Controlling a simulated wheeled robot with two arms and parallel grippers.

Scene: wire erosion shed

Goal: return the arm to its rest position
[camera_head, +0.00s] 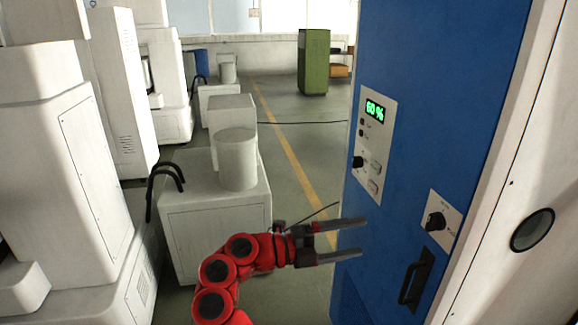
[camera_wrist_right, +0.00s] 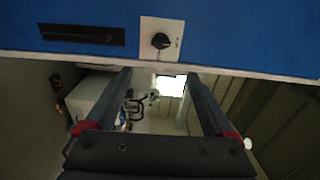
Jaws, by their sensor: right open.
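My right arm is red and reaches up from the bottom of the head view. Its gripper (camera_head: 362,239) is open, with its two dark fingers spread and nothing between them. The fingers point right, toward the front of the blue cabinet (camera_head: 440,95). In the right wrist view the gripper (camera_wrist_right: 160,78) also shows open and empty, with the blue cabinet (camera_wrist_right: 230,30) across the top of the picture. I cannot tell whether the fingertips touch the cabinet. My left gripper is not in view.
The cabinet carries a panel with a green "60 %" display (camera_head: 375,110), a rotary switch (camera_head: 435,221) and a black handle (camera_head: 416,278). White machines (camera_head: 70,150) stand at left. A low white unit (camera_head: 215,215) stands behind my arm. A green cabinet (camera_head: 313,62) is farther back. The aisle floor between is open.

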